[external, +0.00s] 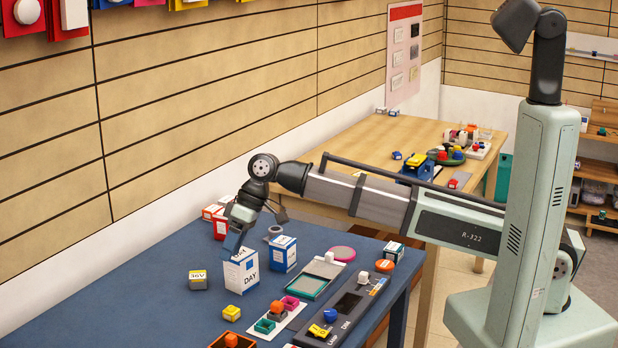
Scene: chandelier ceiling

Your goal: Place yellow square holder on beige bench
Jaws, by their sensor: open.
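A small yellow square piece (231,313), which looks like the yellow square holder, sits on the blue table near its front. The beige bench (350,140) is the wooden-topped table behind the blue one. My gripper (236,240) is open and points down over the blue table, close to the top of a white box marked DAY (242,272). It is above and behind the yellow piece, apart from it. I cannot tell whether a finger touches the white box.

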